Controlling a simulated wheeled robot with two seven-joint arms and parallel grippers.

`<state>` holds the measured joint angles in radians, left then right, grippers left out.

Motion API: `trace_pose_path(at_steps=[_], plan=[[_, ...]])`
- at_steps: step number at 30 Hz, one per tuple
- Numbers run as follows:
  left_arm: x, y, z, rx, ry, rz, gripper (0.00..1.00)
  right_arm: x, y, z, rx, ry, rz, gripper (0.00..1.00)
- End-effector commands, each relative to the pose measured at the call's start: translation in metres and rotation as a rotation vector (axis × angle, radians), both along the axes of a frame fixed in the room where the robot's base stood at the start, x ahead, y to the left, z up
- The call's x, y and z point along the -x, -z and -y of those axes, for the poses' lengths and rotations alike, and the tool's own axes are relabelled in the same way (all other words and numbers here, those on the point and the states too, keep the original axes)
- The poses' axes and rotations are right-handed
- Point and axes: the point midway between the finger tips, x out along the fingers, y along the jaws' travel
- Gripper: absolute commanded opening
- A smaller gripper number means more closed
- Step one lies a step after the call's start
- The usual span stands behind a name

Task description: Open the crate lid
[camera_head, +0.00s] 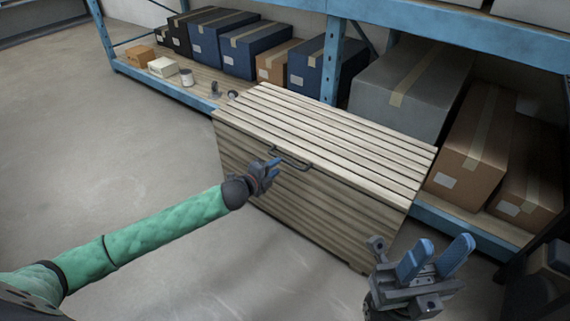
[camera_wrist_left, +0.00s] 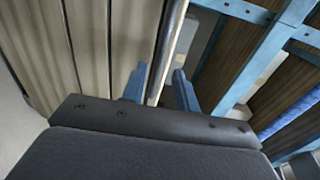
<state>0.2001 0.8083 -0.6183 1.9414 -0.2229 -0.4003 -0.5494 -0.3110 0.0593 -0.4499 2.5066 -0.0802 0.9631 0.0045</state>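The wooden crate (camera_head: 300,207) stands on the floor, and its slatted lid (camera_head: 335,135) lies flat and closed on top. A dark handle (camera_head: 290,160) is on the lid's front edge. My left gripper (camera_head: 272,164) is close to the left end of the handle; I cannot tell whether it touches it. In the left wrist view its two blue fingers (camera_wrist_left: 161,88) are apart, with a pale edge of the crate (camera_wrist_left: 168,45) showing beyond and between them. My right gripper (camera_head: 436,258) is open and empty, in front of the crate's right end.
A blue shelf rack (camera_head: 332,60) stands close behind the crate, with blue boxes (camera_head: 255,50), a grey box (camera_head: 410,85) and brown boxes (camera_head: 475,150) on it. A small can (camera_head: 186,78) is on its low shelf. The floor (camera_head: 130,150) to the left is clear.

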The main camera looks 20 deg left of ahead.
Motion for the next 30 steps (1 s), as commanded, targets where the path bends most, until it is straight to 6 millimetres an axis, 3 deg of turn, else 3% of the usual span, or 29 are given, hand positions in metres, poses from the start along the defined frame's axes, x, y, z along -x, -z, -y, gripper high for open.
trace_pose_path(at_steps=[15,28,30], plan=[[-0.054,0.012,0.019,0.001,-0.001,0.000,0.30,-0.001,0.007,-0.003,-0.012,-0.027,0.002,0.36],[-0.060,0.014,0.021,0.001,-0.001,-0.002,0.30,-0.001,0.007,-0.004,-0.013,-0.031,0.001,0.36],[-0.060,0.014,0.021,0.001,-0.001,-0.002,0.20,-0.001,0.007,-0.004,-0.013,-0.031,0.002,0.36]])
